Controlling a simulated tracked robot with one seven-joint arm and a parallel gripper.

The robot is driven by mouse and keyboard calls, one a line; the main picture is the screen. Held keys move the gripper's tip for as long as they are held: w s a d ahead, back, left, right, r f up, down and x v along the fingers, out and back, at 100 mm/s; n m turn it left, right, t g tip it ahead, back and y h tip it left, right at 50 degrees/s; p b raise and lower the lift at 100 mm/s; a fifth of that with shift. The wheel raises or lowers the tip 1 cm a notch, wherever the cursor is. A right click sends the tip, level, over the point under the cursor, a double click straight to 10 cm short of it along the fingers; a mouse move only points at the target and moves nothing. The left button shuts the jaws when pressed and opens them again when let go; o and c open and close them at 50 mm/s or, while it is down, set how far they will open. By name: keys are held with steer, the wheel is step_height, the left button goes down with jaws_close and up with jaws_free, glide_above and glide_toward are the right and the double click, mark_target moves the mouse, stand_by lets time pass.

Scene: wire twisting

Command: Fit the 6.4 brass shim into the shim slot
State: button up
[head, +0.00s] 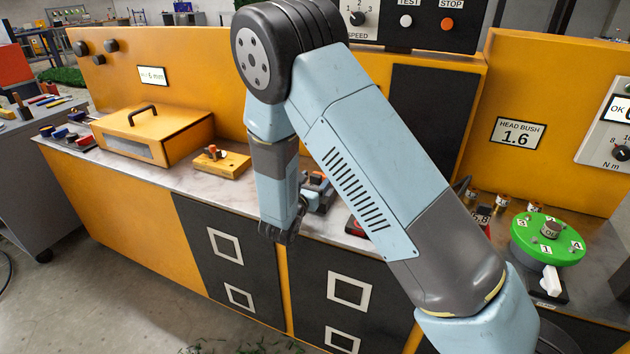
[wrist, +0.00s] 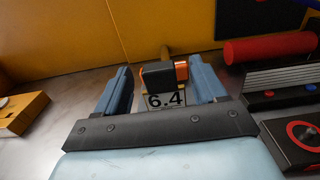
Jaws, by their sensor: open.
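In the wrist view my gripper (wrist: 160,64) is open, with one blue finger on each side of a black block with orange ends (wrist: 159,75). A plate marked 6.4 (wrist: 165,100) shows just in front of the block, between the fingers. A small brass-coloured piece (wrist: 166,50) shows behind the block; I cannot tell whether it is the shim. No contact between fingers and block is clear. I cannot make out the shim slot in either view.
A red cylinder (wrist: 270,48) and a grey ribbed fixture (wrist: 283,84) stand right of my gripper. A yellow wooden block (wrist: 22,112) is at left. A yellow lidded box (head: 155,132) and a green numbered disc (head: 547,240) stand on the marble counter (head: 190,183).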

steer(key=v, duration=1.3)
steer(key=d+r+m+g+h, duration=0.3)
steer(key=d+r+m+g, duration=0.25)
steer(key=d, duration=0.45)
steer(key=d+r+m+g+h, duration=0.35)
steer(key=d+r+m, duration=0.3)
steer(key=d, duration=0.35)
steer(key=s+d+r+m+g+y, duration=0.6)
steer(key=s+d+r+m+y, duration=0.15)
steer(key=s+d+m, duration=0.5)
steer(key=s+r+m+t+y, duration=0.3)
steer(key=s+r+m+y, duration=0.2)
steer(key=s+r+m, duration=0.2)
steer(key=shift+s+a+r+t, duration=0.2)
steer(key=shift+s+r+t, duration=0.25)
steer(key=shift+s, duration=0.4)
